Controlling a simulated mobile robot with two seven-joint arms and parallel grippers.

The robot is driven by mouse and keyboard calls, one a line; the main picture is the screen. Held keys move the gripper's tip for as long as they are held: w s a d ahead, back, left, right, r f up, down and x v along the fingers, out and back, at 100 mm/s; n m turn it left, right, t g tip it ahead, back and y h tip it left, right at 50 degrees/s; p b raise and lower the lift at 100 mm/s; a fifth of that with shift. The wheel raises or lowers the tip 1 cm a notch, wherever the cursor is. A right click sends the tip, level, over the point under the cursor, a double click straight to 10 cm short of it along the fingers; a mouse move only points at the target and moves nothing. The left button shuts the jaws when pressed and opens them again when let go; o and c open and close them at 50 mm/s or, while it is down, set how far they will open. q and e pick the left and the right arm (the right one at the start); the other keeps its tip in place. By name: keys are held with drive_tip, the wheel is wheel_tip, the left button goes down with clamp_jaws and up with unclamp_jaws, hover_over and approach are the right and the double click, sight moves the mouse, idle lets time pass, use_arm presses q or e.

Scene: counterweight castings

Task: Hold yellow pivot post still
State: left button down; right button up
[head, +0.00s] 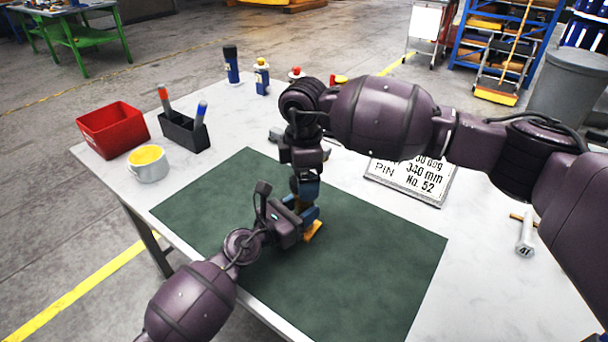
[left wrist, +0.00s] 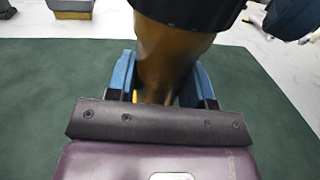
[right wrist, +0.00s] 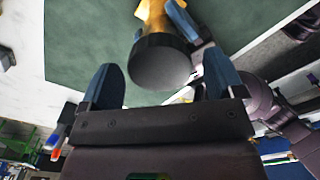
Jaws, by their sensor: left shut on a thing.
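The yellow pivot post (head: 313,231) stands on the green mat, mostly hidden by my grippers in the head view. My left gripper (head: 308,216) is shut on it from the near left. In the left wrist view the tapering post (left wrist: 172,45) is between the blue fingers (left wrist: 163,82). A dark round piece (right wrist: 160,64) sits at the top of the post in the right wrist view; its dark side also shows in the left wrist view (left wrist: 190,9). My right gripper (right wrist: 163,82) is open just above the post, pointing down, its fingers apart on either side of the dark piece.
The green mat (head: 375,265) is clear around the post. A red bin (head: 113,130), a black marker holder (head: 184,131) and a tin with yellow contents (head: 147,165) stand at the left. A printed plate (head: 412,182) and a bolt (head: 526,235) lie at the right. Bottles (head: 231,66) stand at the back.

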drive_tip(key=shift+r, duration=2.25)
drive_tip(key=shift+a, duration=0.1)
drive_tip(key=shift+c, duration=0.4)
